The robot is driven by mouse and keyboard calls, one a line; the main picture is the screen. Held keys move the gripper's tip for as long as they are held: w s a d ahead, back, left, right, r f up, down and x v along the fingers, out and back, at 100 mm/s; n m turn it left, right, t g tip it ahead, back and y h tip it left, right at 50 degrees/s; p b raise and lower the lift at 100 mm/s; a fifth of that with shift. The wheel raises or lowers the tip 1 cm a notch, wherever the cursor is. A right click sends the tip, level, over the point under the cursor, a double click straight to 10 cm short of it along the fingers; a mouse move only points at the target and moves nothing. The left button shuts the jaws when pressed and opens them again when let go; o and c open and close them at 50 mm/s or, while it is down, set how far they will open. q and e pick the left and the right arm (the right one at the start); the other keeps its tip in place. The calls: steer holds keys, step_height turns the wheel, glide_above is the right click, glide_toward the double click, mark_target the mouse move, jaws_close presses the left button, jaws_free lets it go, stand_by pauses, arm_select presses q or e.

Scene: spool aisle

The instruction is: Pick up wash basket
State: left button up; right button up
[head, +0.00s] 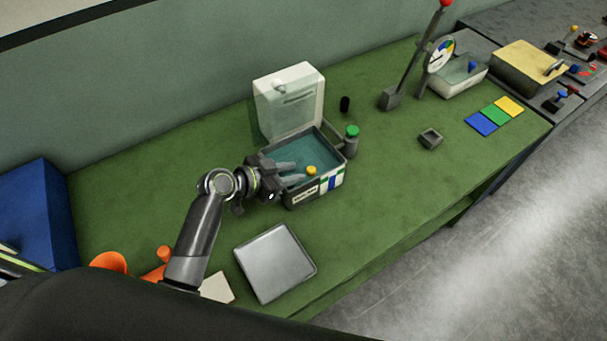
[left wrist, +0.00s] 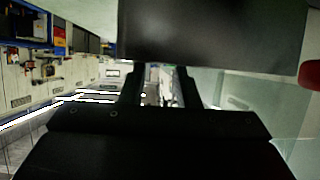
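A grey box-like tank (head: 333,170) with a teal inside stands open on the green table. In the left wrist view, the fingers (left wrist: 160,75) stand apart with a gap. My right gripper is not in view.
A pale raised lid (head: 290,95) stands behind the tank. A green-capped bottle (head: 351,138) is close at its right. A silver tray (head: 274,264) lies in front. A blue bin (head: 38,215) and orange items (head: 108,262) are at left.

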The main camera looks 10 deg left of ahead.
mark_target(311, 169)
arm_select(q)
steer(key=b+x, duration=0.1)
steer(key=x, duration=0.3)
steer(key=shift+d+f, duration=0.1)
steer(key=shift+w+d, duration=0.2)
steer(key=shift+c, duration=0.3)
jaws_close()
